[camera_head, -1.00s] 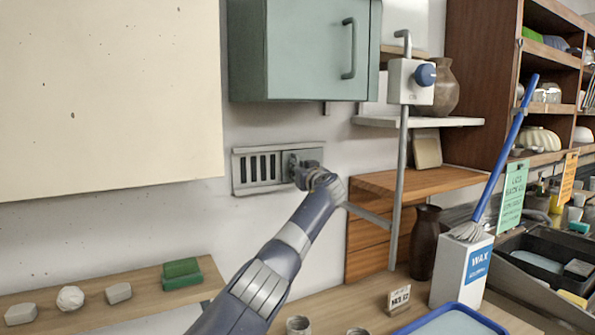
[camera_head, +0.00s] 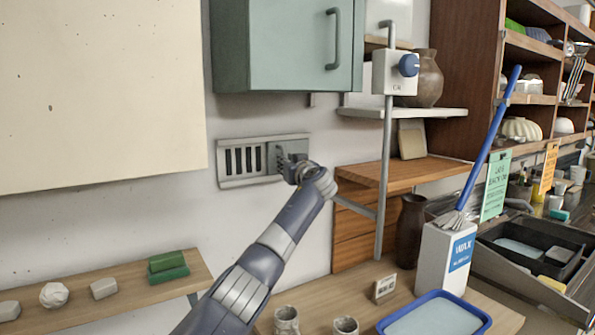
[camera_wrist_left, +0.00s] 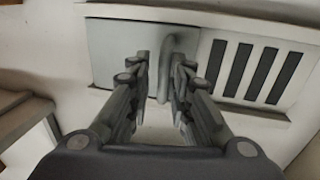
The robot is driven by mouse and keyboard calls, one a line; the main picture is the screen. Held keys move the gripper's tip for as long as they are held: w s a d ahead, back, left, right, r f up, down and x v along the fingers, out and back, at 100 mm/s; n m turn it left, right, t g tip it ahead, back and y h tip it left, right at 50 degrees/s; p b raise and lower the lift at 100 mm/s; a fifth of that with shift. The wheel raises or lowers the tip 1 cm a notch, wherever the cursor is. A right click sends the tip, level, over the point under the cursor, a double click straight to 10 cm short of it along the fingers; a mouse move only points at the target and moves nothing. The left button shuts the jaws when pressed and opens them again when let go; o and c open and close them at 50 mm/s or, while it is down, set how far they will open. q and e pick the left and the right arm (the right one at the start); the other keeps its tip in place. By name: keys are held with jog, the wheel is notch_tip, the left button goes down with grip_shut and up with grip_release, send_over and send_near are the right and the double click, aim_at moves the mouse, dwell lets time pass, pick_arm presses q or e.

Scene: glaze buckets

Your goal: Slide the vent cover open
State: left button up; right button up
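The vent (camera_head: 221,163) is a grey framed grille on the wall, with several dark slots showing at its left and a plain sliding cover (camera_head: 272,150) over its right part. My left gripper (camera_head: 290,162) is at the cover and hides part of it. In the left wrist view, the cover (camera_wrist_left: 112,48) is at the left and the slots are at the right. A curved handle (camera_wrist_left: 167,66) stands on the cover and shows between the spread fingers of the left gripper (camera_wrist_left: 162,72), nearer the right finger. Contact cannot be told. My right gripper is not in view.
A green wall cabinet (camera_head: 290,45) hangs above the vent and a large cream panel (camera_head: 95,90) at the left. A metal pole (camera_head: 384,170) with a blue-knobbed box stands to the right. A shelf (camera_head: 110,290) with small blocks is below.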

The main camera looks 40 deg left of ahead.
pick_arm(q)
jog(key=v, duration=0.9)
jog(key=shift+d, duration=0.3)
jog(key=shift+s, duration=0.1)
